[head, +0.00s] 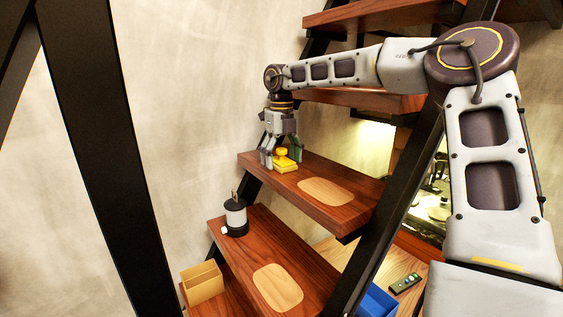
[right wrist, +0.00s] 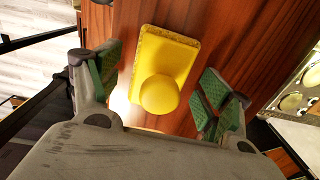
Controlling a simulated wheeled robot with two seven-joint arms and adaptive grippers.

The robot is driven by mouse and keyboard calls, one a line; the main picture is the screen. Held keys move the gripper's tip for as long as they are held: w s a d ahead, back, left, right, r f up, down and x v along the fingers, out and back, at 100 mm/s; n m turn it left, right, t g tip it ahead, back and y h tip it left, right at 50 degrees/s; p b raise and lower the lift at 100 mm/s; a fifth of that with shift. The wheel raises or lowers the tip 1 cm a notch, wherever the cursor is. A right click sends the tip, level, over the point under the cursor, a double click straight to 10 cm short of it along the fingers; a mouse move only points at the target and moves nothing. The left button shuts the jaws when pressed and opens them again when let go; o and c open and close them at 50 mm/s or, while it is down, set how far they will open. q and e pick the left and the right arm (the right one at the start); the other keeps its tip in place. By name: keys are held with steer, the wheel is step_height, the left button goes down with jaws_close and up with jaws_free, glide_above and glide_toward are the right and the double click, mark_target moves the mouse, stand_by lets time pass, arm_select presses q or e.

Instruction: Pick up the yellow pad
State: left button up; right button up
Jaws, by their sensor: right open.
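The yellow pad (head: 285,164) lies on the upper wooden stair tread (head: 260,165), with a round yellow knob on its top. In the right wrist view the pad (right wrist: 178,52) lies between the fingers, its knob towards the palm. My right gripper (head: 281,157) is open and points down over the pad. Its green-padded fingers (right wrist: 163,88) stand on either side of the pad with gaps, and I see no contact. My left gripper is not in view.
A pale oval mat (head: 326,191) lies on the same tread. The tread below holds a dark-and-white canister (head: 236,216) and another pale mat (head: 278,287). A tan box (head: 202,283), a blue bin (head: 377,302) and a remote (head: 406,283) are lower. Black stair beams (head: 100,130) flank the treads.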

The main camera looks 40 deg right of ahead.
mark_target(282, 149)
stand_by(0.4)
steer(key=c, duration=1.1)
steer(key=shift+r, duration=0.15)
steer(key=shift+r+b, duration=0.65)
steer(key=shift+r, duration=4.2)
steer(key=shift+n, duration=0.3)
